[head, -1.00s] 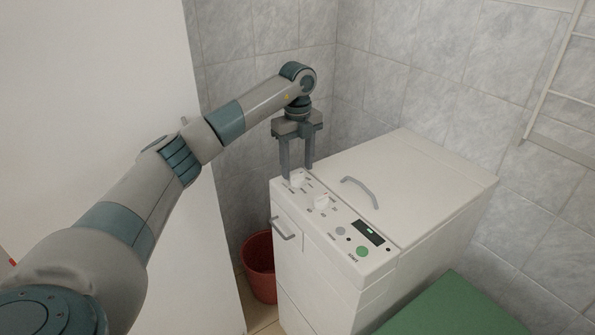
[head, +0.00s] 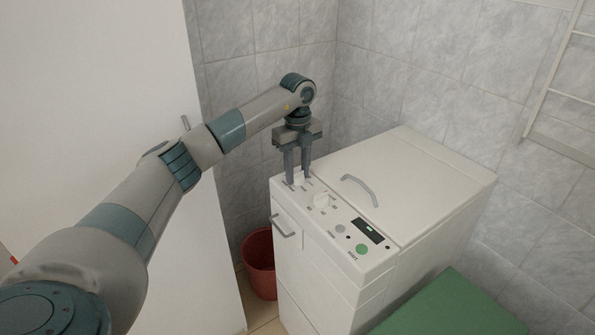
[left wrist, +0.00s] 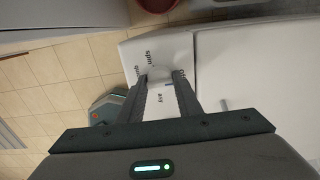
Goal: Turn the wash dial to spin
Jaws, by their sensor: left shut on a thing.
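A white washing machine (head: 430,180) stands in the tiled corner with a control panel along its near left edge. My left gripper (head: 298,181) points straight down at the far left end of the panel. Its two fingers are shut on a white dial (head: 298,178), one finger on each side. A second white dial (head: 322,200) sits apart, nearer the panel's middle. My right gripper is out of view.
The panel also has a grey button (head: 340,228), a green button (head: 362,250) and a dark display (head: 367,231). A grey lid handle (head: 360,190) rises behind it.

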